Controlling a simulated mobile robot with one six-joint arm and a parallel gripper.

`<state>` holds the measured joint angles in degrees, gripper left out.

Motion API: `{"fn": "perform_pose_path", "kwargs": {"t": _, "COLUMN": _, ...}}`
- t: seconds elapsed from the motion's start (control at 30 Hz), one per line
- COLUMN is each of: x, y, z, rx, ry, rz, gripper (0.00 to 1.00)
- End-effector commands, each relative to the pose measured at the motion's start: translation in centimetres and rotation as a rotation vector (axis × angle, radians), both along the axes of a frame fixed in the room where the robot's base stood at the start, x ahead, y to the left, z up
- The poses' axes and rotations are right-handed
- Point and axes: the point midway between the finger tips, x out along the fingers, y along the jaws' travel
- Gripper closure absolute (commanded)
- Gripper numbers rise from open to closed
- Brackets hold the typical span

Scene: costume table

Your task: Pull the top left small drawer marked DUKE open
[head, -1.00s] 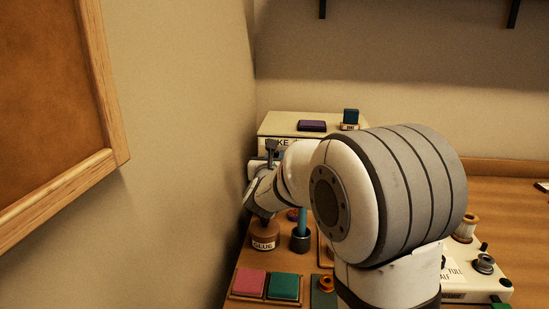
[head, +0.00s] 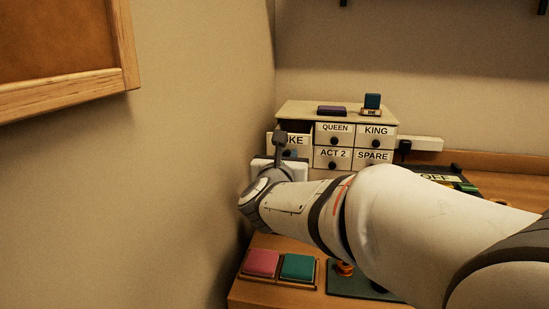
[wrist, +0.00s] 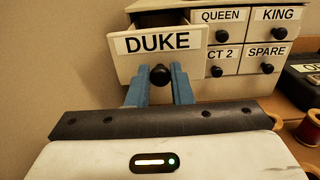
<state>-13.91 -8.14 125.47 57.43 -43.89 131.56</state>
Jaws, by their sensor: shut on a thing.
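The DUKE drawer (wrist: 191,62) is the top left one of the small chest (head: 290,107), and it stands out from the front with a dark gap behind its face. In the head view the drawer (head: 274,140) is partly hidden by my gripper (head: 284,152). In the wrist view my gripper (wrist: 160,85) has its blue fingers on both sides of the drawer's black round knob (wrist: 160,75), shut on it. The QUEEN drawer (head: 335,128) beside it is flush with the front.
A purple block (head: 332,110) and a stamp (head: 372,102) sit on the chest's top. The wall is close at the left. Pink (head: 261,263) and green (head: 299,267) pads lie at the table's front. A spool (wrist: 309,130) stands at the right.

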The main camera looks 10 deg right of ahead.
Motion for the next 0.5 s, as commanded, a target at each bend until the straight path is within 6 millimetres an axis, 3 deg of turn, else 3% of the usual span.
{"fn": "perform_pose_path", "kwargs": {"t": 0.1, "x": 0.08, "y": -0.07, "z": 0.08, "rx": 0.000, "ry": 0.000, "rz": 0.001, "gripper": 1.00}}
{"fn": "perform_pose_path", "kwargs": {"t": 0.13, "x": 0.09, "y": -0.11, "z": 0.08, "rx": 0.000, "ry": 0.000, "rz": 0.001, "gripper": 0.78}}
{"fn": "perform_pose_path", "kwargs": {"t": 0.3, "x": 0.10, "y": -0.32, "z": 0.06, "rx": 0.000, "ry": 0.000, "rz": -0.003, "gripper": 0.64}}
{"fn": "perform_pose_path", "kwargs": {"t": 0.37, "x": 0.09, "y": -0.36, "z": 0.06, "rx": 0.000, "ry": 0.000, "rz": -0.004, "gripper": 0.59}}
{"fn": "perform_pose_path", "kwargs": {"t": 0.5, "x": 0.10, "y": -0.43, "z": 0.04, "rx": 0.000, "ry": 0.000, "rz": -0.006, "gripper": 0.59}}
